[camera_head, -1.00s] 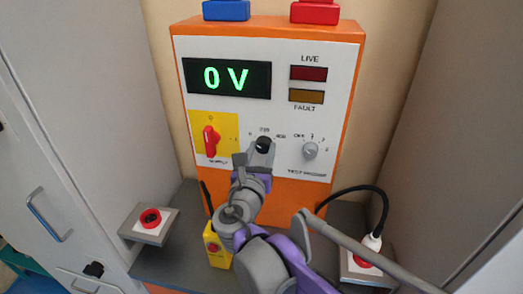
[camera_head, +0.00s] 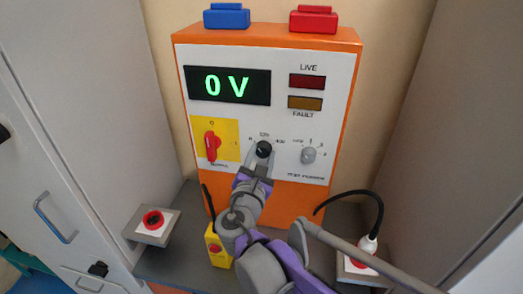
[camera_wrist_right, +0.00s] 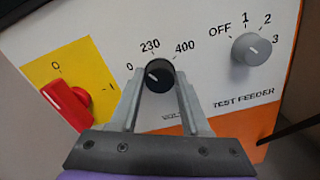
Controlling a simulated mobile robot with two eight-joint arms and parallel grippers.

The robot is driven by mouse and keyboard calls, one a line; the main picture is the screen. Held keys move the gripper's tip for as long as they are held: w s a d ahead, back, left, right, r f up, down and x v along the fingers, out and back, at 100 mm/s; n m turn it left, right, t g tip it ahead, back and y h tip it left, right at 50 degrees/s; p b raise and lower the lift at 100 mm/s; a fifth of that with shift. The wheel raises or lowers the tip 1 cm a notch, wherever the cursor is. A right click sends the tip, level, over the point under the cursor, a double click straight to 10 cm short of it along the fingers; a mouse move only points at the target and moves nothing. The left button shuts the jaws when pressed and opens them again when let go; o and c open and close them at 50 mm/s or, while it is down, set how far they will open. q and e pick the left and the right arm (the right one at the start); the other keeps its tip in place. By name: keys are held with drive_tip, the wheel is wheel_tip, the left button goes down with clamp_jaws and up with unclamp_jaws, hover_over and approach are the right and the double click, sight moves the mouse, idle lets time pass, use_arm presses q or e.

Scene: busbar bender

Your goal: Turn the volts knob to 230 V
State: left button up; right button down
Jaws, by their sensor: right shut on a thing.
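The volts knob (camera_head: 264,149) is a round black knob on the white front panel, below the green display (camera_head: 227,84), which reads 0 V. My right gripper (camera_head: 260,166) is at the knob from below. In the right wrist view, the gripper's two fingers (camera_wrist_right: 158,88) lie on either side of the black knob (camera_wrist_right: 160,76) and are shut on it. The knob's white mark is toward its upper left, on the side of the 0 label; 230 is above and 400 at upper right. The lower panel lettering is partly hidden by the gripper. My left gripper is not in view.
A red supply switch (camera_head: 211,146) on a yellow plate is left of the knob. A grey test feeder knob (camera_head: 309,155) is to the right. Dark LIVE (camera_head: 307,81) and FAULT (camera_head: 305,103) lamps sit above it. Grey cabinets flank the orange box.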

drive_tip(key=m+p, duration=0.1)
drive_tip(key=m, duration=0.2)
drive_tip(key=shift+r+p, duration=0.1)
drive_tip(key=shift+p, duration=0.2)
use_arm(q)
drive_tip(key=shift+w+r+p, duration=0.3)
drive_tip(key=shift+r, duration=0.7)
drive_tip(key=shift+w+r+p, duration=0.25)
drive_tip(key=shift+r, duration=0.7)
use_arm(e)
drive_tip(key=shift+m, duration=1.5)
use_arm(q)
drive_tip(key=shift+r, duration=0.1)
use_arm(e)
drive_tip(key=shift+m, duration=0.3)
drive_tip(key=shift+c, duration=1.9)
unclamp_jaws()
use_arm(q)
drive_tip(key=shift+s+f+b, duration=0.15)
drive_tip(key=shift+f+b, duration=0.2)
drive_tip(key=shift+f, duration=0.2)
use_arm(e)
drive_tip(key=s+a, duration=0.2)
drive_tip(key=s, duration=0.8)
drive_tip(key=shift+s, duration=0.35)
